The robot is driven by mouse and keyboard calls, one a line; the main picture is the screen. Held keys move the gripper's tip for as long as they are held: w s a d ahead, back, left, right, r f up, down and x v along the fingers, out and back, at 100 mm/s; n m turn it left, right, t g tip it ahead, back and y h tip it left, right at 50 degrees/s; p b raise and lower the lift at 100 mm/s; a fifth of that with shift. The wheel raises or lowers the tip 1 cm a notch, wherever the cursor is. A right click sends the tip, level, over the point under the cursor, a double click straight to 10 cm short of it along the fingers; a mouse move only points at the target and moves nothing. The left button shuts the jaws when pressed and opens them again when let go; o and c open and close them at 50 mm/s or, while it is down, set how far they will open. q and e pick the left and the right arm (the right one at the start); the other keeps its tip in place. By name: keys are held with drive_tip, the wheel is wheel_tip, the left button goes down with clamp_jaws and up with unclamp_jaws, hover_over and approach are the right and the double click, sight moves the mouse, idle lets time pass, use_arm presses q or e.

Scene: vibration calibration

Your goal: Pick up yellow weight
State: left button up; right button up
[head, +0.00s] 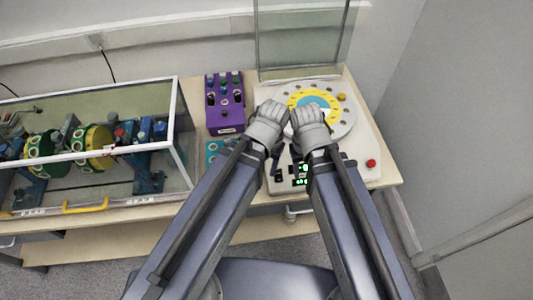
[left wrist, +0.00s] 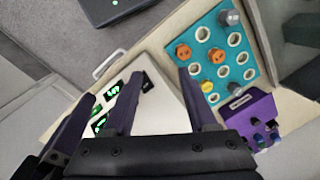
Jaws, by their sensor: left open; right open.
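A small yellow weight (left wrist: 207,86) sits at the near edge of the teal holed rack (left wrist: 240,62) in the left wrist view. In the head view my left arm mostly hides the rack (head: 212,150). Another yellow piece (head: 342,97) sits on the white rim of the round dial plate (head: 347,118). My left gripper (head: 275,108) is open, above the machine, close beside my right gripper (head: 303,110). The left fingers (left wrist: 160,85) show apart and empty, left of the rack. The right gripper is open over the dial.
A purple control box (head: 225,100) stands behind the rack. A glass case (head: 90,180) with green and yellow machinery fills the left of the table. The white machine (head: 360,165) has green displays and a red button (head: 371,163). A clear panel (head: 300,40) stands behind the dial.

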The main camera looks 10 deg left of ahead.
use_arm(q)
drive_tip(key=shift+o, duration=1)
drive_tip(key=w+a+f+n+b, duration=0.4)
drive_tip(key=w+n, duration=0.2)
drive_tip(key=w, duration=0.3)
drive_tip(key=shift+f+h, duration=0.3)
drive_tip(key=w+a+n, duration=0.2)
drive_tip(key=w+a+f+n+b, duration=0.1)
drive_tip(key=w+a+n, duration=0.1)
drive_tip(key=w+a+f+n+b, duration=0.1)
drive_tip(key=w+a+n, duration=0.1)
drive_tip(key=shift+w+a+f+n+h, duration=0.1)
drive_tip(key=shift+f+n+h, duration=0.05)
drive_tip(key=shift+n+h, duration=0.15)
drive_tip(key=f+b, duration=0.8)
drive_tip(key=shift+s+d, duration=0.25)
drive_tip(key=shift+r, duration=0.15)
clamp_jaws()
